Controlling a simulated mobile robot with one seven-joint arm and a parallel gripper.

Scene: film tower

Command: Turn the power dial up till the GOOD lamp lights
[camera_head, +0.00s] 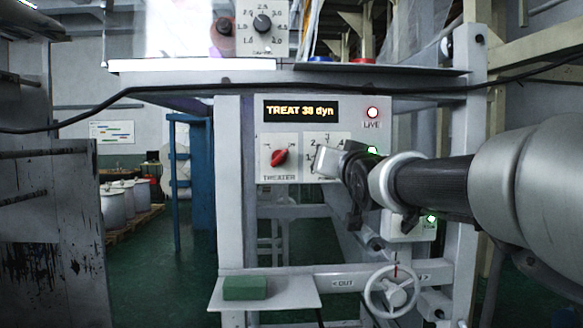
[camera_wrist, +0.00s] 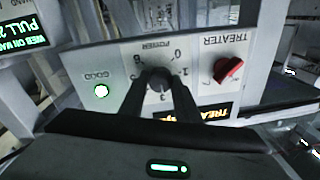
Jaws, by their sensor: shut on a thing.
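The power dial (camera_wrist: 158,74) sits on a white numbered plate marked POWER in the wrist view, where the panel appears upside down. My gripper (camera_wrist: 158,84) is shut on the power dial, one dark finger on each side. In the head view my gripper (camera_head: 328,160) covers the dial and part of its plate (camera_head: 312,142). The display (camera_head: 300,111) reads "TREAT 38 dyn".
A red TREATER switch (camera_head: 280,158) is left of the power dial, close to my gripper. A red LIVE lamp (camera_head: 372,113) is lit above. A handwheel (camera_head: 392,291) and a shelf with a green block (camera_head: 245,288) are below. A black cable (camera_head: 200,91) crosses above the panel.

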